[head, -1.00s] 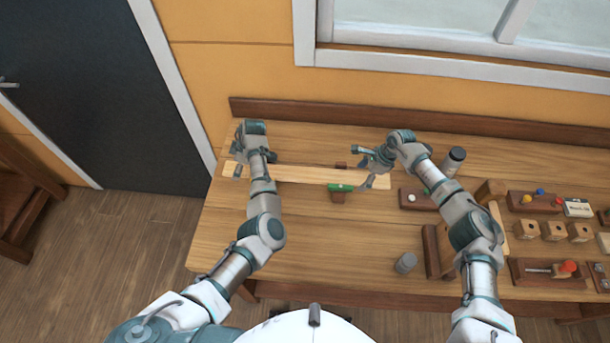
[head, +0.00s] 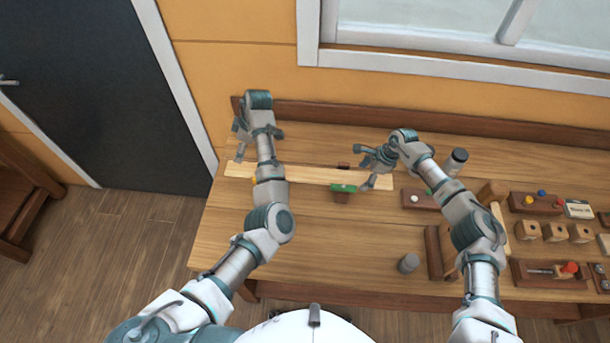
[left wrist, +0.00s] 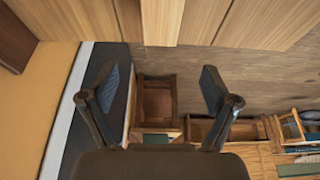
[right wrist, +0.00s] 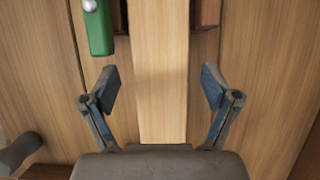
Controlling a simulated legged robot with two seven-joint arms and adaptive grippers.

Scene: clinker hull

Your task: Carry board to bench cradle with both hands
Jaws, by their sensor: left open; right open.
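The board (head: 310,175) is a long pale plank lying flat on the bench, its left part crossed by my left arm in the head view. It passes between small brown blocks, the front one (head: 341,198) with a green piece on it. I cannot tell which fixture is the cradle. My left gripper (head: 258,146) is open and empty near the board's left end; in the left wrist view that end (left wrist: 162,22) is outside the fingers. My right gripper (head: 363,168) is open at the right end; in the right wrist view its fingers stand apart either side of the board (right wrist: 161,75).
To the right stand a dark bottle (head: 457,158), a grey cylinder (head: 408,263), a brown upright (head: 433,252), pale blocks (head: 553,231) and tool trays (head: 535,202). A raised back strip (head: 330,118) edges the bench.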

